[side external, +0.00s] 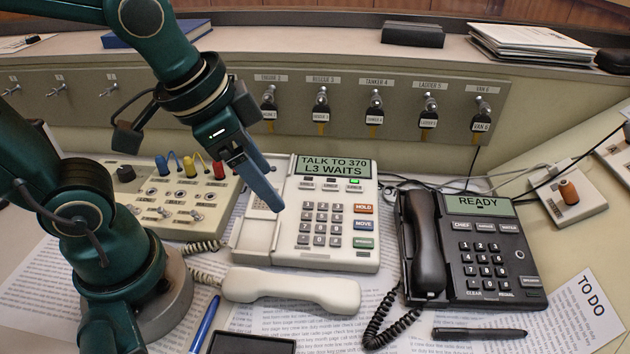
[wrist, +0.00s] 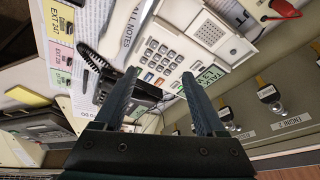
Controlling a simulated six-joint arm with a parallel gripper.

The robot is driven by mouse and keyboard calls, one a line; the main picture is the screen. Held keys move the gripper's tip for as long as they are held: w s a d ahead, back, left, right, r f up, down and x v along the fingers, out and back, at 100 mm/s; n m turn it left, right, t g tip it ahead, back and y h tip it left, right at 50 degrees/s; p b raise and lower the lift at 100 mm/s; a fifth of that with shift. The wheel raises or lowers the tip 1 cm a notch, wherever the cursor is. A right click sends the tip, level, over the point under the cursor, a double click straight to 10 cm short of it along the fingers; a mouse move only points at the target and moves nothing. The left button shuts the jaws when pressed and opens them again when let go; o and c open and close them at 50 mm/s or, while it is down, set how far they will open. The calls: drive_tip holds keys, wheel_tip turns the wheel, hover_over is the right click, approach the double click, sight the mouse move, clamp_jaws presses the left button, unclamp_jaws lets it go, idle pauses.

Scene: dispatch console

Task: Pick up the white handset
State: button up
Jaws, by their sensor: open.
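The white handset (side external: 290,287) lies on the printed papers in front of the white desk phone (side external: 322,258), off its empty cradle. Its coiled cord runs to the left. The phone's display reads "TALK TO 370 L3 WAITS". My gripper (side external: 272,203) is open and empty, pointing down above the left part of the white phone, behind and above the handset. In the wrist view both fingers of my gripper (wrist: 160,98) stand apart, with phone keys beyond them.
A black phone (side external: 490,270) with its handset (side external: 427,245) on the cradle stands to the right. A patch panel (side external: 185,205) with colored plugs is at the left. A blue pen (side external: 205,323) and a dark flat device (side external: 250,344) lie near the handset. A key-switch panel (side external: 345,98) rises behind.

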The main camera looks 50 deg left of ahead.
sight(290, 282)
drive_tip(key=d+f+m+g, duration=0.1)
drive_tip(key=d+f, duration=0.1)
drive_tip(key=f, duration=0.1)
drive_tip(key=d+f+m+g, duration=0.1)
drive_tip(key=d+f+m, duration=0.1)
drive_tip(key=s+d+f+m+g, duration=0.1)
drive_tip(key=d+f+m+g, duration=0.1)
drive_tip(key=f, duration=0.1)
drive_tip(key=shift+d+f, duration=0.15)
drive_tip(key=shift+f, duration=0.2)
drive_tip(key=shift+s+d+f+g+y, duration=0.15)
drive_tip(key=shift+s+f+g+y, duration=0.15)
drive_tip(key=shift+f, duration=2.55)
clamp_jaws()
